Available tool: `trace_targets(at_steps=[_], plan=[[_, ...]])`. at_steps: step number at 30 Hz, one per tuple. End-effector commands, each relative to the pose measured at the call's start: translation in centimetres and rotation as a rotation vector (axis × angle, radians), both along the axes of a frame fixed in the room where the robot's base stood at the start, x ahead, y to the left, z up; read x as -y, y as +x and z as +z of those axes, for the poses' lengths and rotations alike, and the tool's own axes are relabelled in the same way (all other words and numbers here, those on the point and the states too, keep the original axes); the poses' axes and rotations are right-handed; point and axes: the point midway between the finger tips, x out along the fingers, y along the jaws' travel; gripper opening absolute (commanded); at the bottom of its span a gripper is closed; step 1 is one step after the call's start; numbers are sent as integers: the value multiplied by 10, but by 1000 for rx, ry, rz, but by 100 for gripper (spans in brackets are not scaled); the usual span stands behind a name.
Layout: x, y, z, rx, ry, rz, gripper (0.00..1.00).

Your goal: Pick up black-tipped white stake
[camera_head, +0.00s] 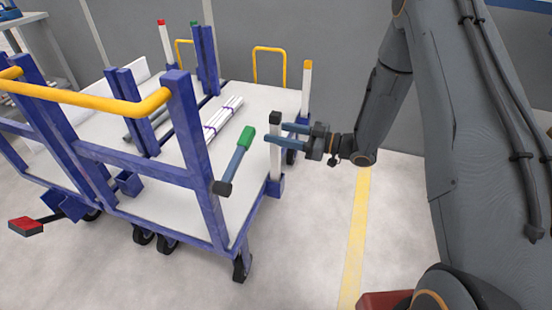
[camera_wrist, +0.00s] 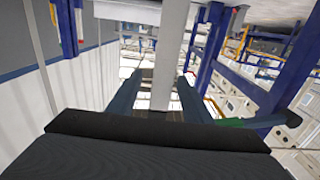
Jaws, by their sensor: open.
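My gripper (camera_head: 273,132) comes in from the right, just below the black tip. Its jaws are open, with one finger in front of the stake and the other behind it. In the wrist view the stake (camera_wrist: 174,40) stands between the two spread fingers (camera_wrist: 158,84). No grip on it shows. The tip does not show clearly in the wrist view.
The blue cart's white deck (camera_head: 185,160) carries a bundle of white pipes (camera_head: 222,118). A grey-blue bar with a green end (camera_head: 246,138) is close left of the stake. An orange-tipped stake (camera_head: 306,90) and a red-tipped stake (camera_head: 165,42) stand farther back. Open floor lies right of the cart.

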Motion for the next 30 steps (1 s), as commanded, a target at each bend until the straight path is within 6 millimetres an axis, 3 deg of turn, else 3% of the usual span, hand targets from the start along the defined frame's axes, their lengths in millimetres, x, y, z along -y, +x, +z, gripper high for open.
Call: trace_targets(at_steps=[9, 18, 19, 27, 30], plan=[[-41, 11, 0, 1, 0, 3, 45], [-45, 14, 0, 0, -1, 0, 45], [-46, 14, 0, 0, -1, 0, 44], [-45, 13, 0, 0, -1, 0, 0], [-45, 14, 0, 1, 0, 0, 0]])
